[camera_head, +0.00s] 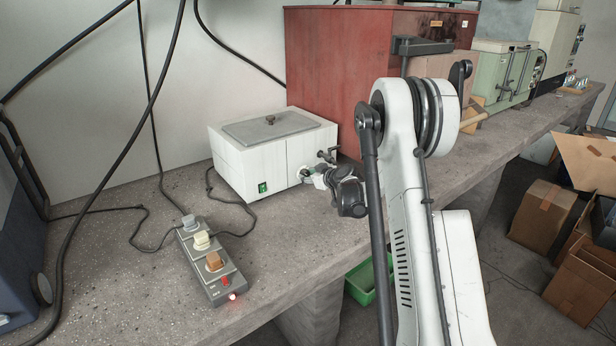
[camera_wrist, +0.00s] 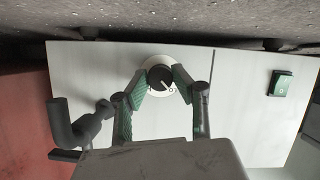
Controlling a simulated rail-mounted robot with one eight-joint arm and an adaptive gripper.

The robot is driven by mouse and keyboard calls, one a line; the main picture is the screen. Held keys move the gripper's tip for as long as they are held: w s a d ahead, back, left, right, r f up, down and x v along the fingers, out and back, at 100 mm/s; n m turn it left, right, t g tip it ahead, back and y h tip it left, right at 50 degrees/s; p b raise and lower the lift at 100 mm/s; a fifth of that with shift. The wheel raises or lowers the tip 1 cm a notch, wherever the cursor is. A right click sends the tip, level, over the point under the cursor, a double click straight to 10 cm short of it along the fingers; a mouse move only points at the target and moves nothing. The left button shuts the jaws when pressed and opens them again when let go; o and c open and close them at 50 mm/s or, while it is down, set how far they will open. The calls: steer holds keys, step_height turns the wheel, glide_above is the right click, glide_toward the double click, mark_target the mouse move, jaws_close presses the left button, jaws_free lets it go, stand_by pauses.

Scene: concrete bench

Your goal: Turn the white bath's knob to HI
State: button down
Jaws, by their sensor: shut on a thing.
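The white bath (camera_head: 250,160) stands on the bench against the wall, with a grey lid and a dark lid handle on top. Its front panel (camera_wrist: 235,110) fills much of the wrist view, which appears upside down. The black knob (camera_wrist: 160,78) sits on a pale round dial with small marks. A light pointer line shows on the knob, but I cannot read its setting for certain. My gripper (camera_wrist: 158,88) has its green-padded fingers closed on either side of the knob. In the head view my gripper (camera_head: 312,176) is at the bath's front and hides the knob.
A green switch (camera_wrist: 282,85) is on the bath's front, and a dark drain tap (camera_wrist: 75,125) sticks out near my gripper. A power strip (camera_head: 210,258) with several plugs and cables lies on the bench. A red cabinet (camera_head: 335,70) stands behind the bath.

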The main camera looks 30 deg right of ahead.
steer(key=m+y+b, duration=0.1)
steer(key=m+y, duration=0.1)
steer(key=m, duration=0.1)
steer(key=shift+d+f+b, duration=0.1)
steer(key=shift+b, duration=0.2)
steer(key=m+y+b, duration=0.1)
steer(key=m+y, duration=0.1)
steer(key=m, duration=0.1)
steer(key=shift+d+b, duration=0.1)
steer(key=shift+b, duration=0.2)
steer(key=m+y+b, duration=0.1)
steer(key=m+y, duration=0.1)
steer(key=m, duration=0.1)
steer(key=shift+f+m+b, duration=0.15)
steer(key=shift+m+b, duration=0.15)
steer(key=shift+m+t+y+b, duration=0.65)
steer(key=shift+m+t+y, duration=0.05)
steer(key=shift+m, duration=0.9)
steer(key=c, duration=1.4)
jaws_free()
steer(key=shift+c, duration=0.2)
